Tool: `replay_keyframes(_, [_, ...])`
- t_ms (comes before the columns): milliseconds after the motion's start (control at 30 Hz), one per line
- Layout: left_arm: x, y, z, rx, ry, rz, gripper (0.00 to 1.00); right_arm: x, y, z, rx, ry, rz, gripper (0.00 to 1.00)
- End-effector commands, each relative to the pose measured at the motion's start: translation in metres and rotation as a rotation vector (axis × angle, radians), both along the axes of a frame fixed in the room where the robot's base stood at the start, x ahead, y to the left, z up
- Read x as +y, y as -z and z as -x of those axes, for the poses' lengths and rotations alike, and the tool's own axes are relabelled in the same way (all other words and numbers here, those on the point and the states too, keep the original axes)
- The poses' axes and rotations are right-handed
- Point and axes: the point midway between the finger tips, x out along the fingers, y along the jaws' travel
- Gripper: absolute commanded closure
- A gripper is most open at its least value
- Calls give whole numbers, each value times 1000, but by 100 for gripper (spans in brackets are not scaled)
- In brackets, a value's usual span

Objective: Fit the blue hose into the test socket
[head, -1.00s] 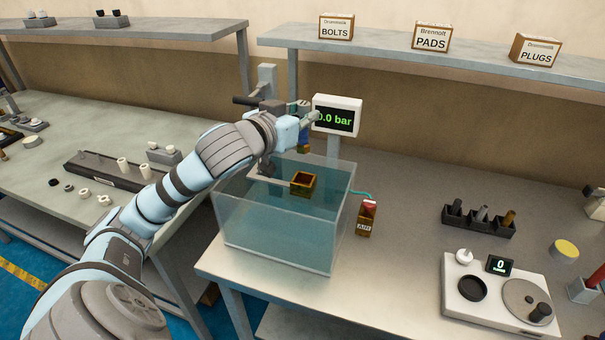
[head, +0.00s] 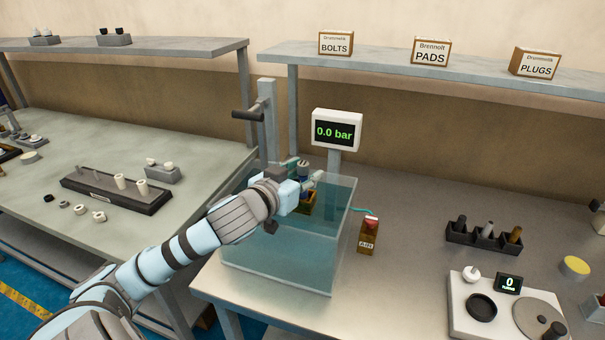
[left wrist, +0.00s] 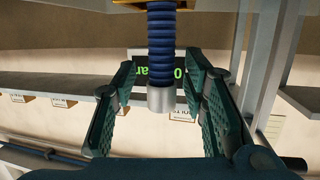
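The blue hose (left wrist: 161,48), ribbed and with a silver metal end, shows between the fingers of my left gripper (left wrist: 160,105) in the left wrist view. The fingers are apart, with a gap on each side of the hose. That view is upside down, so the metal end points up. In the head view my left gripper (head: 306,187) is over the water tank, and the hose top (head: 303,166) shows behind it. The brass-coloured test socket (head: 309,205) is below the gripper, inside the tank. My gripper partly hides where hose and socket meet. My right gripper is not in view.
The clear tank (head: 290,270) stands near the table's front-left edge. Behind it are the 0.0 bar display (head: 335,132) and a grey post with a lever (head: 266,120). An air box (head: 367,238) and a black rack (head: 483,236) stand to the right.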

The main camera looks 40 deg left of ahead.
Motion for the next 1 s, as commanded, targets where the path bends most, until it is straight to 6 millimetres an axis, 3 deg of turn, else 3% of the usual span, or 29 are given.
replay_keyframes(267, [0,-3,0,-1,0,0,60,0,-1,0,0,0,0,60])
replay_keyframes(533, [-6,-9,32,7,6,-11,60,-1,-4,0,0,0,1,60])
replay_keyframes(800, [-13,-30,78,9,1,5,60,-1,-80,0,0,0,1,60])
replay_keyframes(1000, [-17,-32,108,3,0,6,60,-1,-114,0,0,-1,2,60])
